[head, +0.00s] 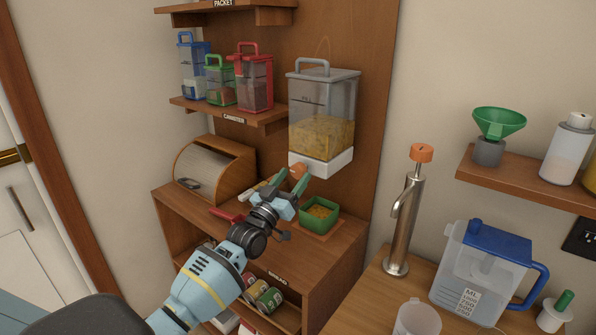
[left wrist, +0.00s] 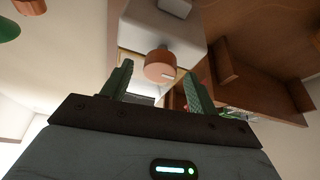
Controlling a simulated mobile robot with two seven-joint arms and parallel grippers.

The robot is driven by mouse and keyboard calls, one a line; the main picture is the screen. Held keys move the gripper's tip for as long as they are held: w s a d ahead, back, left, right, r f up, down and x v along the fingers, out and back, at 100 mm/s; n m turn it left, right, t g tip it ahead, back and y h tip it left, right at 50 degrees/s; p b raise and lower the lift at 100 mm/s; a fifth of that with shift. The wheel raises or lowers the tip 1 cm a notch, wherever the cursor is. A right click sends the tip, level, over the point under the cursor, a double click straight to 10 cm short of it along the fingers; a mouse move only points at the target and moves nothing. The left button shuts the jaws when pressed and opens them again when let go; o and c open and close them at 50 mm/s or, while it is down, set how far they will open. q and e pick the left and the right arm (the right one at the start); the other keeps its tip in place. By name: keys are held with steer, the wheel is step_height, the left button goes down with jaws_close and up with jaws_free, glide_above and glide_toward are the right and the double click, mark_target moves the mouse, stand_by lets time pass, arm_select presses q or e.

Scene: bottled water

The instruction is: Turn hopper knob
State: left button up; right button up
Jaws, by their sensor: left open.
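The hopper (head: 321,110) is a clear wall-mounted container of yellow grain with a white base. Its round orange knob (head: 299,171) sits on the front of the base; the knob also shows in the left wrist view (left wrist: 160,66), ahead of my fingertips. My left gripper (head: 293,186) is open at the knob. In the left wrist view its two green fingers (left wrist: 158,82) stand apart, with the knob between and just beyond the tips. I cannot tell whether they touch it. A green box (head: 319,216) with yellow grain stands below the hopper. My right gripper is not in view.
A wooden bread box (head: 212,171) stands left on the cabinet. Blue, green and red canisters (head: 254,80) fill the shelf left of the hopper.

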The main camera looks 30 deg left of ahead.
mark_target(296, 173)
arm_select(q)
steer(key=shift+x, duration=1.65)
steer(key=c, duration=1)
